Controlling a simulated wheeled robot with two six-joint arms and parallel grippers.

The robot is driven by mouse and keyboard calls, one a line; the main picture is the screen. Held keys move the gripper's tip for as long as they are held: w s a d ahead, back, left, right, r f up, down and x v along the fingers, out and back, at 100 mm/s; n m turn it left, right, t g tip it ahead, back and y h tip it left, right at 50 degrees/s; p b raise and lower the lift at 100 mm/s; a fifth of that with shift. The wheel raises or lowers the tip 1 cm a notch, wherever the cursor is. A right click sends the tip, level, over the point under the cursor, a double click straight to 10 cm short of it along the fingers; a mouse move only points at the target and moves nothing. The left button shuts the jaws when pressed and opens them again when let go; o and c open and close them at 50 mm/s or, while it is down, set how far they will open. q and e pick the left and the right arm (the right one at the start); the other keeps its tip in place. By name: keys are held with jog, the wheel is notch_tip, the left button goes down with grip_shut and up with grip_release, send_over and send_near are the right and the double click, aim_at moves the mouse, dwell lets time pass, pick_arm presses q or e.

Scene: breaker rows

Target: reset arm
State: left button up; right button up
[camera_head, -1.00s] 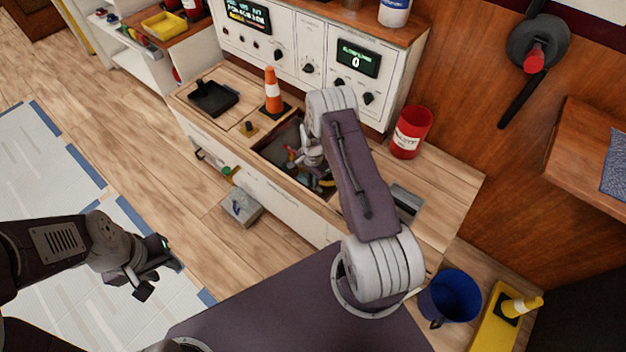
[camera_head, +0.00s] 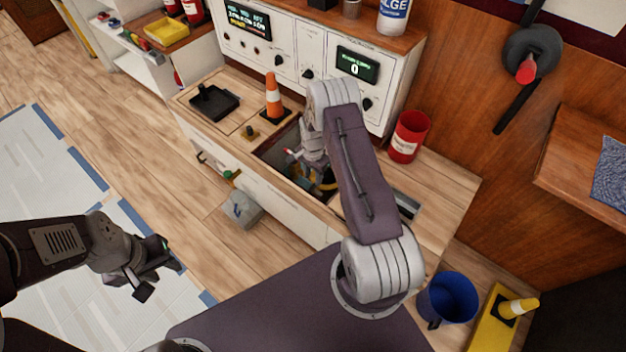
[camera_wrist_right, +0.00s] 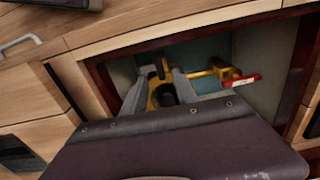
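My right gripper (camera_wrist_right: 160,76) reaches down into an open compartment (camera_head: 268,152) in the wooden counter. In the right wrist view its two grey fingers are apart, with part of a yellow tool (camera_wrist_right: 222,72) between or just beyond them. I cannot tell whether they touch it. The yellow tool has a red and white piece (camera_wrist_right: 243,82) at its right end. In the head view my right arm hides much of the compartment. My left gripper (camera_head: 153,270) is open and empty above the floor at the lower left.
An orange cone (camera_head: 272,97) and a black tray (camera_head: 214,102) stand on the counter left of the compartment. A red can (camera_head: 409,137) stands to its right. A white panel with displays (camera_head: 290,45) rises behind. A grey box (camera_head: 242,209) lies on the floor in front.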

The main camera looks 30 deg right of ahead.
aim_at(313, 186)
pick_arm(q)
jog(key=shift+r+p, duration=0.35)
jog(key=shift+r, duration=0.4)
pick_arm(e)
notch_tip(313, 186, up, 4)
jog(key=shift+f, duration=0.15)
